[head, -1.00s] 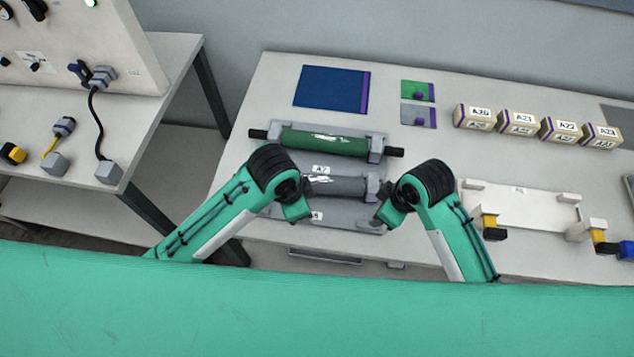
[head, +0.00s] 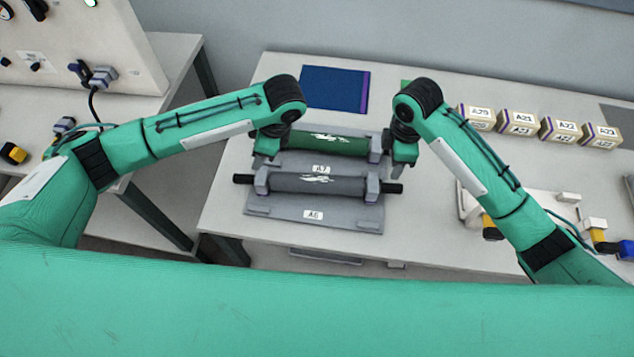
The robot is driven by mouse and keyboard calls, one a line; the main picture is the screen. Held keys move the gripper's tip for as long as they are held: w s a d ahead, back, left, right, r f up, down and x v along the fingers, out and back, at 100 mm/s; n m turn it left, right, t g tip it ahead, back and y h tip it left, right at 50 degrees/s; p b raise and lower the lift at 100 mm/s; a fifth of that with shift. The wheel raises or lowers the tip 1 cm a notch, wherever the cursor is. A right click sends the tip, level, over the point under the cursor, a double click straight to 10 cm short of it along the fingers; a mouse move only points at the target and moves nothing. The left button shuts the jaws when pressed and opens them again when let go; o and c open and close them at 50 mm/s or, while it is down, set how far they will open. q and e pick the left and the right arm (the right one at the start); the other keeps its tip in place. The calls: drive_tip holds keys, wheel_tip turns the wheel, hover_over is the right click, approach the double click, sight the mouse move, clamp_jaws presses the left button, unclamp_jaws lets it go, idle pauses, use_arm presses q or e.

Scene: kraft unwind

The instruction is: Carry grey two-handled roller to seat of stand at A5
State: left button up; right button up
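The grey roller (head: 320,183), with a black handle at each end, lies across the grey front stand (head: 275,210), whose label looks like A6. Behind it the green roller (head: 330,144) lies across a second stand labelled A7 (head: 320,168). My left gripper (head: 264,155) is at the left end of the green roller, and my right gripper (head: 402,152) is at its right end. The green roller's end handles are hidden behind my grippers, and I cannot tell whether the fingers are closed on them. Both grippers are apart from the grey roller's handles.
A blue mat (head: 334,88) lies behind the stands. Several labelled boxes (head: 518,124) stand in a row at the back right. A white fixture (head: 545,203) is at the right, partly behind my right arm. A side table with plugs (head: 15,153) is at the left.

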sight(248, 176)
use_arm(q)
drive_tip(key=x, duration=1.3)
drive_tip(key=shift+f, duration=0.35)
use_arm(e)
wheel_tip(248, 176, down, 14)
drive_tip(key=shift+r, duration=0.1)
use_arm(q)
clamp_jaws()
use_arm(e)
clamp_jaws()
use_arm(q)
drive_tip(key=shift+r, duration=0.1)
use_arm(e)
drive_tip(key=shift+r, duration=0.1)
